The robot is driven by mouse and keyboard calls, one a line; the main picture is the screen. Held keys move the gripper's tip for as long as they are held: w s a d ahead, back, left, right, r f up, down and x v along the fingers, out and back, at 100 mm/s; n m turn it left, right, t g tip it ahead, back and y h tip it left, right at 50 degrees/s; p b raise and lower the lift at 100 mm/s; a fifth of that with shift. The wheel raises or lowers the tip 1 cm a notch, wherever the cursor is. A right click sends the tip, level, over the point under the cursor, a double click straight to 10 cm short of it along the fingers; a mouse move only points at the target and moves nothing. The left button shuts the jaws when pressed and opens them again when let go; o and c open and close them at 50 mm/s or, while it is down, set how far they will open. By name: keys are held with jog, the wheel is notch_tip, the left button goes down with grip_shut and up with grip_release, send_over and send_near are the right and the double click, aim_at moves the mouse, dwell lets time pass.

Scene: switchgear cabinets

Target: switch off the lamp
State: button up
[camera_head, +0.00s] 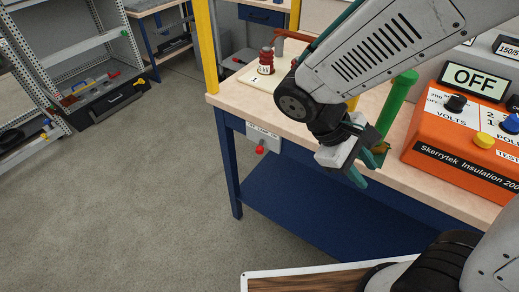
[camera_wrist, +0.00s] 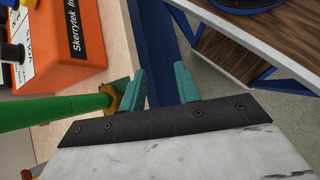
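My gripper (camera_head: 362,166) hangs at the front edge of the wooden bench (camera_head: 285,121). In the wrist view its two teal fingers (camera_wrist: 160,88) are apart with nothing between them. A grey switch box (camera_head: 263,137) with a red toggle knob (camera_head: 260,150) is fixed under the bench front, left of my gripper and apart from it. I cannot tell from these frames whether it belongs to the lamp. No lamp is clearly recognisable. A green post (camera_head: 397,103) stands on the bench behind my gripper; in the wrist view its brass-coloured end appears beside the left finger.
An orange insulation tester (camera_head: 460,140) reading OFF stands on the bench at right. A red insulator-like part (camera_head: 266,62) sits at the bench's back left. A wood-topped surface (camera_head: 310,279) lies at the bottom. The grey floor at left is clear.

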jog(key=w+a+f+n+t+h, duration=0.3)
jog(key=w+f+n+t+h, duration=0.1)
jog(key=w+f+n+h, duration=0.15)
jog(key=n+t+y, duration=0.8)
jog(key=n+t, duration=0.8)
jog(key=n, duration=0.1)
send_near(259, 152)
jog(key=x, duration=1.1)
jog(key=shift+s, duration=0.1)
grip_shut()
